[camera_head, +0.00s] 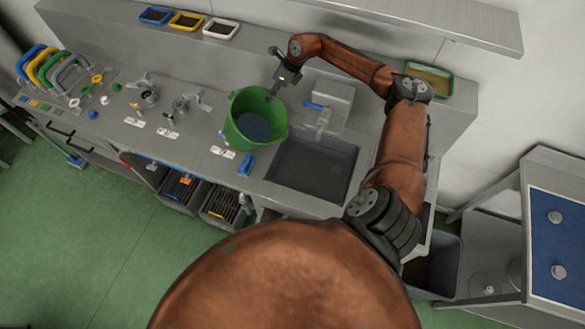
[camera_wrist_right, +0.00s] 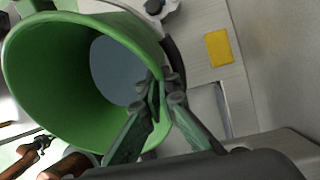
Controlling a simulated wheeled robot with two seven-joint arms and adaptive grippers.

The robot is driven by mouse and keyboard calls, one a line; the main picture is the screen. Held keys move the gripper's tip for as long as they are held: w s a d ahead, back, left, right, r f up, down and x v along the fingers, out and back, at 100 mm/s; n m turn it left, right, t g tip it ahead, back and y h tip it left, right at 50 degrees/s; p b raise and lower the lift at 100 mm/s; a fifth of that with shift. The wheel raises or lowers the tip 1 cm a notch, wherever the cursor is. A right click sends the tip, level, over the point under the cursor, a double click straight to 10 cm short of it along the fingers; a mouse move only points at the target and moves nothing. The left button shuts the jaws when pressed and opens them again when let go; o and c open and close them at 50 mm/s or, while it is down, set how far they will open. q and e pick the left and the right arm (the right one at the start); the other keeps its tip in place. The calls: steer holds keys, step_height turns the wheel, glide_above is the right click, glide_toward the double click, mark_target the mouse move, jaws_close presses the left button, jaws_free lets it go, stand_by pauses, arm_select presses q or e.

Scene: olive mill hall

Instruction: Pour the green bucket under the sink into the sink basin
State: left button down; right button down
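The green bucket (camera_head: 240,136) is at counter height, just left of the sink basin (camera_head: 312,172), its mouth facing up. Grey-blue contents show at its bottom. I cannot tell whether it touches the counter. My right gripper (camera_head: 272,93) is at the bucket's far right rim. In the right wrist view, the bucket (camera_wrist_right: 50,75) fills the left part, and the fingers (camera_wrist_right: 163,92) close on its rim, one inside and one outside. The basin is dark, and a tap with a blue handle (camera_head: 318,107) stands behind it. My left gripper is not in view.
A blue block (camera_head: 246,164) lies on the counter at the bucket's near side. Metal fittings (camera_head: 185,103) and colored-handled items (camera_head: 45,68) stand farther left. Small trays (camera_head: 187,21) sit on the back ledge. Open bins (camera_head: 222,204) are below the counter. A blue-topped table (camera_head: 555,235) stands at right.

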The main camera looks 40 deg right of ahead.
mark_target(280, 102)
steer(key=shift+s+d+f+t+b, duration=0.1)
steer(key=shift+s+d+t+b, duration=0.2)
steer(key=shift+s+t, duration=0.35)
steer(key=shift+s+d+f+t+y+b, duration=0.15)
steer(key=shift+s+f+t+y+b, duration=0.35)
steer(key=shift+f+b, duration=0.45)
steer(key=shift+r, duration=0.5)
steer(key=shift+s+f, duration=0.1)
steer(key=shift+f, duration=0.15)
steer(key=shift+t, duration=0.25)
steer(key=shift+s+d+f+t+y+b, duration=0.2)
steer(key=shift+s+t+y+b, duration=0.3)
steer(key=shift+t+b, duration=0.35)
stand_by(0.3)
steer(key=shift+s+d+r+t+b, duration=0.3)
steer(key=shift+s+t+b, duration=0.3)
steer(key=shift+b, duration=0.45)
stand_by(1.7)
steer(key=shift+s+r+t+y, duration=0.15)
steer(key=shift+r+t+y, duration=0.15)
steer(key=shift+y, duration=0.1)
stand_by(1.1)
